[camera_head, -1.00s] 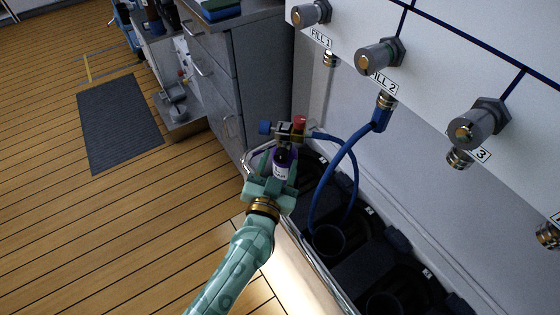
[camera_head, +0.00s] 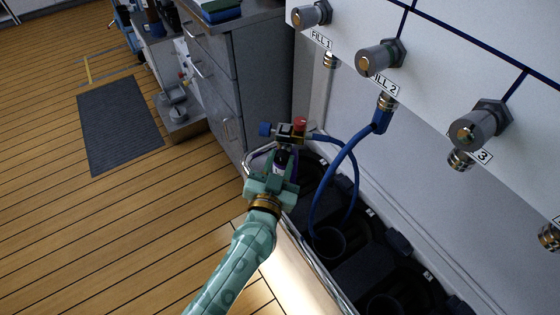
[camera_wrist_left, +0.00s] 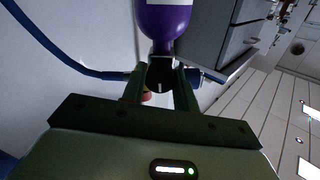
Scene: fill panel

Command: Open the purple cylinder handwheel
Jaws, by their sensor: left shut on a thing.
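The purple cylinder (camera_wrist_left: 164,20) shows at the top of the left wrist view. Its dark handwheel (camera_wrist_left: 160,74) sits at its end between my left fingers. In the head view only a little of the purple cylinder (camera_head: 283,169) shows, mostly hidden by my left gripper (camera_head: 284,162). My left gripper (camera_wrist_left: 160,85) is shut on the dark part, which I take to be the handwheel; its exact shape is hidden. A valve block with a blue knob (camera_head: 265,129) and a red knob (camera_head: 299,123) is just beyond the fingers. My right gripper is not in view.
A blue hose (camera_head: 345,150) loops from the valve block to the FILL 2 fitting (camera_head: 381,118). Dark cylinder wells (camera_head: 328,240) line the wall behind a metal rail. A grey cabinet (camera_head: 250,85) stands close beyond the gripper.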

